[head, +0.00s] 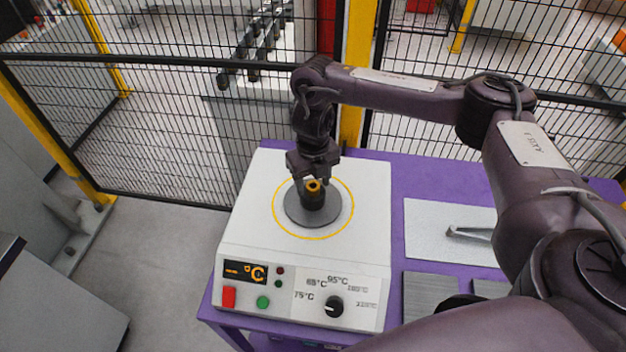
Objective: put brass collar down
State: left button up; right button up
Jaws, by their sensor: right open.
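The brass collar (314,185) shows as a small gold ring with a dark centre. It sits at the top of a dark upright post in the middle of a round grey plate (313,216) on the white heater box. My right gripper (315,178) points down from above, right at the collar, with its jaws open. The gripper partly hides the collar, and I cannot tell whether a finger touches it. My left gripper is not in view.
The white heater box (237,235) has a temperature display, buttons and a knob (333,306). It stands on a purple table (430,173). A white panel with a grey tool (468,233) lies to the right. Black mesh fencing (150,130) with yellow posts stands behind.

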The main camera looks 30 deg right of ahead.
aim_at(313, 186)
jog(key=shift+r, duration=0.1)
jog(key=shift+r, duration=0.3)
notch_tip(313, 186, up, 12)
jog(key=p, duration=0.1)
jog(key=shift+f, duration=0.25)
dwell(0.3)
jog(key=shift+s+a+f, duration=0.1)
